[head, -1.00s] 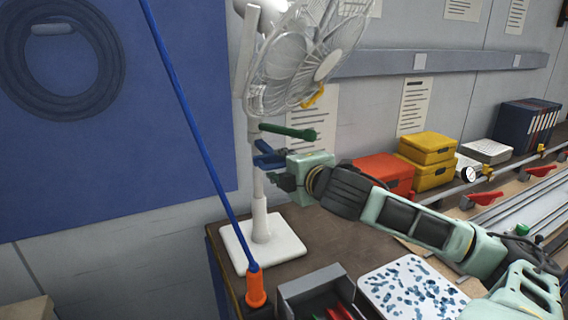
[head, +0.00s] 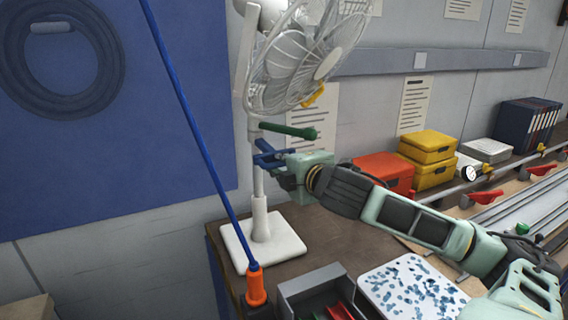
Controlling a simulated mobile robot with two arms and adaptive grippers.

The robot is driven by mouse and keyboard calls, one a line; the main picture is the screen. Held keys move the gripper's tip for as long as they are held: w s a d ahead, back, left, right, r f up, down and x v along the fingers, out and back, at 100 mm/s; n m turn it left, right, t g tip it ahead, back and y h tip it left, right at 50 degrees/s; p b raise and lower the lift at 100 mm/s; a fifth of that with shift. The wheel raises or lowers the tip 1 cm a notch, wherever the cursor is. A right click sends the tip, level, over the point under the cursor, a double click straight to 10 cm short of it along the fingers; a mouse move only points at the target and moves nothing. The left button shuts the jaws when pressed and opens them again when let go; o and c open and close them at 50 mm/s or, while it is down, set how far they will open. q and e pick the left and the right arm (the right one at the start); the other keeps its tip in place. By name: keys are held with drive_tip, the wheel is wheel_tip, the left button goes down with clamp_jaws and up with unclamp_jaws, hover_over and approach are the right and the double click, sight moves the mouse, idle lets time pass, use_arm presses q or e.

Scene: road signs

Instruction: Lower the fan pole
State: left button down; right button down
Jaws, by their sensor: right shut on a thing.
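The white fan (head: 300,62) with its wire cage stands on a pole (head: 259,185) that rises from a square white base (head: 263,246) on the workbench. A green handle (head: 288,131) sticks out to the right from the pole, below the fan head. My right gripper (head: 268,158) comes in from the right just under the green handle. Its blue fingers are closed at the fan pole, though the contact is partly hidden by the fingers. The pole is upright. My left gripper is not in view.
A blue rod with an orange end (head: 256,287) stands in front of the base. A grey bin (head: 318,292) and a speckled white tray (head: 412,286) lie at the front. A red box (head: 385,170) and yellow boxes (head: 428,147) stand behind my right arm.

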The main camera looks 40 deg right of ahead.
wheel_tip(320, 180, down, 17)
drive_tip(key=b, duration=0.7)
drive_tip(key=shift+r, duration=0.2)
drive_tip(key=c, duration=1.8)
unclamp_jaws()
drive_tip(key=shift+o, duration=0.2)
drive_tip(key=v, duration=0.7)
drive_tip(key=shift+s, duration=0.25)
drive_tip(key=shift+a, duration=0.1)
